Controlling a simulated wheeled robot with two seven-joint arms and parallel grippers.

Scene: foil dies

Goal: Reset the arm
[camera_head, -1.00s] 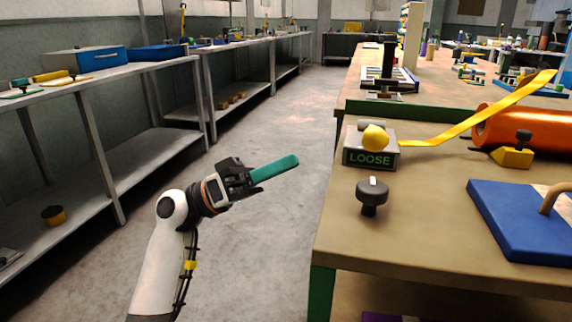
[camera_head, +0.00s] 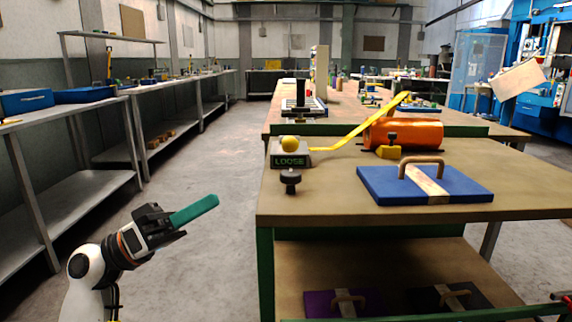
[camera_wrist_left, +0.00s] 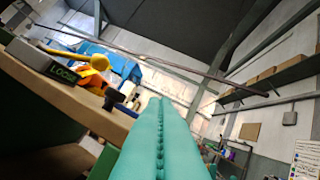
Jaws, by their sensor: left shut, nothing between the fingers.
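My left gripper (camera_head: 212,201) has long teal fingers pressed together with nothing between them. It is held over the open aisle, left of the workbench (camera_head: 310,206), pointing right and slightly up, apart from everything. In the left wrist view its closed fingers (camera_wrist_left: 160,102) run up the middle, with the bench edge to their left. My right gripper is not in view.
On the bench are a LOOSE box (camera_head: 290,161) with a yellow ball, a dark knob (camera_head: 290,179), an orange roll (camera_head: 410,134) with yellow strip, and a blue handled die (camera_head: 470,186). Handled plates lie on the lower shelf (camera_head: 400,265). Grey shelving (camera_head: 70,110) lines the left.

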